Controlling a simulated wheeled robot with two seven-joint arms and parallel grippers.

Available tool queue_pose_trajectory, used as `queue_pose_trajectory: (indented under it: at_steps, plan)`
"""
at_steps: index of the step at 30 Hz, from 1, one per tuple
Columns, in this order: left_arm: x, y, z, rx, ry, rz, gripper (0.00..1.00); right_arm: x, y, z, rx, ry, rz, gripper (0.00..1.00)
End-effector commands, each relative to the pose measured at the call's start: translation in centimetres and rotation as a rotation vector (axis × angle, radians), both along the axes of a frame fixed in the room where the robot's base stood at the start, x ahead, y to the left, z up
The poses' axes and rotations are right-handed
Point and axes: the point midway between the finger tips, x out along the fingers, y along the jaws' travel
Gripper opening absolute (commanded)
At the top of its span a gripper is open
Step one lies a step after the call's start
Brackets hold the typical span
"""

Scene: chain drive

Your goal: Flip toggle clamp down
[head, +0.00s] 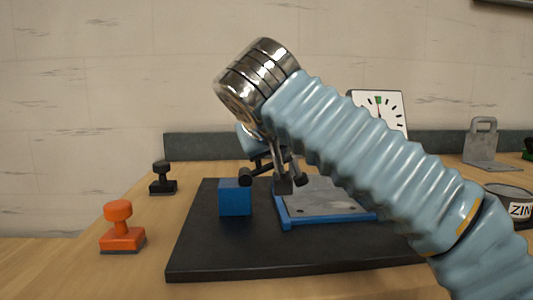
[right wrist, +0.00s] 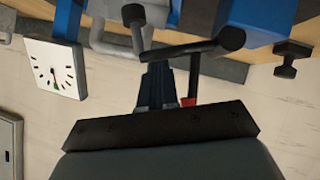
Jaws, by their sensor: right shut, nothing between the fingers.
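The toggle clamp stands behind the middle of the black base plate, partly hidden by my right arm. Its black handle end (head: 245,177) points left, beside and above a blue block (head: 235,198). The dark handle bar (right wrist: 190,47) crosses in front of my right gripper's fingers in the right wrist view. My right gripper (right wrist: 165,78) is shut and empty, right by the bar; I cannot tell whether it touches. A grey metal plate (head: 318,197) lies in a blue-edged fixture (head: 288,224). My left gripper is out of view.
An orange stamp (head: 119,228) and a black stamp (head: 162,180) stand on the wooden table at left. A white dial gauge (head: 385,108) stands behind my arm. A grey metal bracket (head: 484,145) and a tin (head: 512,205) are at right. The black base plate's front left (head: 215,255) is clear.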

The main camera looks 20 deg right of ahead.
Motion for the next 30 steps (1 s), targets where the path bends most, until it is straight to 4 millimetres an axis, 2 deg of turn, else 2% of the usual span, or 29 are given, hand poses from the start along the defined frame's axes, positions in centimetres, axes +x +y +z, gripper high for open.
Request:
queue_pose_trajectory:
  at_steps: [3, 15, 30]
  plan:
    - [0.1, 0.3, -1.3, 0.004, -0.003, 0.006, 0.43, -0.2, -0.7, -1.0, 0.102, -0.030, -0.002, 0.00]
    - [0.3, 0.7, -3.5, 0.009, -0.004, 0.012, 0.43, -0.5, -1.7, -2.6, 0.347, -0.102, 0.000, 0.00]
    - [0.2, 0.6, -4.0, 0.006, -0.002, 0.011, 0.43, -0.5, -1.8, -3.0, 0.423, -0.122, 0.000, 0.00]
